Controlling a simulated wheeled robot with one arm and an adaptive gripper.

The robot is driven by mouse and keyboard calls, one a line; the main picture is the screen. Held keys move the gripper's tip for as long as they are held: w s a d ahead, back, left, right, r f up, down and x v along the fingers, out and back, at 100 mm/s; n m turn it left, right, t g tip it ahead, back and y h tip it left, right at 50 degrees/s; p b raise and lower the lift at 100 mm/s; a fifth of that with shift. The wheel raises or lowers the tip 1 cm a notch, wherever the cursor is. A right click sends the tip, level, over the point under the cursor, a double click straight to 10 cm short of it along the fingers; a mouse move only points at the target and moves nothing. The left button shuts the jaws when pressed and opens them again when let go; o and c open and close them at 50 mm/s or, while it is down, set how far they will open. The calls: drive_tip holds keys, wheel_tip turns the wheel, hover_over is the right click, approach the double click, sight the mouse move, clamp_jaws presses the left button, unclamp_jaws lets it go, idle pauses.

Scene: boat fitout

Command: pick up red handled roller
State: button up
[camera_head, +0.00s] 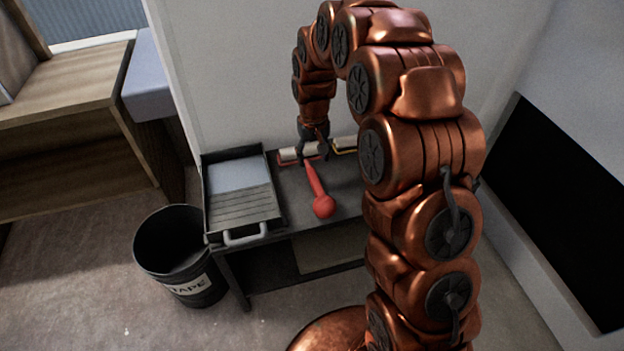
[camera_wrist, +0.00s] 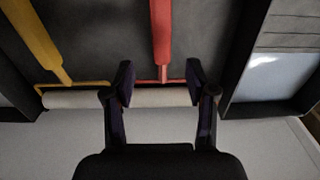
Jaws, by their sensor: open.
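The red handled roller lies on the dark bench, its red handle (camera_head: 315,183) pointing toward the bench's front edge and ending in a rounded red knob. In the wrist view its red handle (camera_wrist: 161,35) runs down to a thin red frame and a pale roller sleeve (camera_wrist: 160,97). My gripper (camera_head: 316,156) is over the roller end at the back of the bench. In the wrist view my gripper (camera_wrist: 158,82) is open, with one finger on each side of the red frame. I cannot tell whether the fingers touch the sleeve.
A yellow handled roller (camera_wrist: 35,42) lies beside it. A dark paint tray (camera_head: 273,205) with a grey ramp sits left on the bench (camera_head: 290,219). A black bin (camera_head: 176,268) labelled TAPE stands on the floor. A pale wall (camera_head: 235,60) rises close behind the bench.

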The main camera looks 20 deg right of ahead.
sight(312, 172)
drive_tip(key=shift+w+a+f+b, duration=0.1)
drive_tip(key=shift+f+b, duration=0.1)
drive_tip(key=shift+f, duration=1.05)
drive_tip(key=shift+w+d+f+b, duration=0.1)
drive_tip(key=shift+f+b, duration=0.1)
drive_tip(key=shift+f, duration=1)
drive_tip(key=shift+w+a+f+b, duration=0.1)
drive_tip(key=shift+f+b, duration=0.1)
drive_tip(key=shift+f, duration=1.05)
drive_tip(key=shift+c, duration=0.4)
drive_tip(key=shift+s, duration=0.1)
clamp_jaws()
